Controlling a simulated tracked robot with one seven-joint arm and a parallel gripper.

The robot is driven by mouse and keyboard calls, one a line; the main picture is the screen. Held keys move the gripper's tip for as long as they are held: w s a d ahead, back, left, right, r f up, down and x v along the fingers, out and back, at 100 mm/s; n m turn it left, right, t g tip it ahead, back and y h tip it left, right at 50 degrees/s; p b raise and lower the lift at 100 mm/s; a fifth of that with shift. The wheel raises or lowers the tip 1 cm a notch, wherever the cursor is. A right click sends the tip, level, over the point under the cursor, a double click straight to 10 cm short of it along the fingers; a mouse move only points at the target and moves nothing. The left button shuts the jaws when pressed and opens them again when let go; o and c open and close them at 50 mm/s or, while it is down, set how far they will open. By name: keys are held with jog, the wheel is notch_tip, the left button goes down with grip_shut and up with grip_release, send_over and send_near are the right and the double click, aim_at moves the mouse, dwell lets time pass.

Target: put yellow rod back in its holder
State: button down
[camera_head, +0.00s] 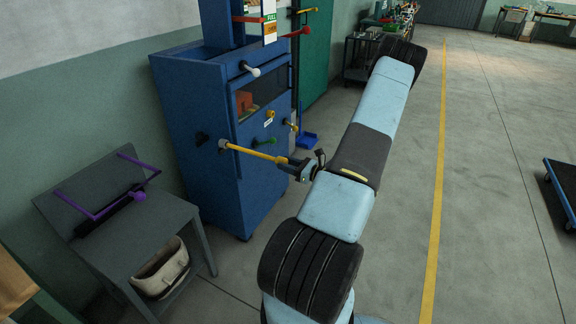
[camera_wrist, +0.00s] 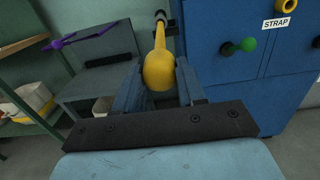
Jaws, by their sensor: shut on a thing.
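The yellow rod (camera_head: 255,153) has a pale grey knob at its far end and lies nearly level beside the blue cabinet (camera_head: 225,190). My gripper (camera_head: 292,163) is shut on its near end. In the wrist view the thick yellow end (camera_wrist: 159,70) sits between my two fingers, and the rod points away from me. A small black fitting (camera_head: 201,138) is on the cabinet's side, just left of the knob; the knob looks apart from it in the head view. In the wrist view a dark fitting (camera_wrist: 172,27) shows beside the far end. I cannot tell if this is the holder.
A grey table (camera_head: 180,213) with a purple frame (camera_head: 100,208) stands at the left. A green knob (camera_head: 266,141) and a white-knobbed lever (camera_head: 251,69) stick out of the cabinet's front. Open floor (camera_head: 400,240) lies at the right.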

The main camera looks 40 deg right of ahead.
aim_at(261, 156)
jog(key=shift+x, duration=5.9)
dwell(2.1)
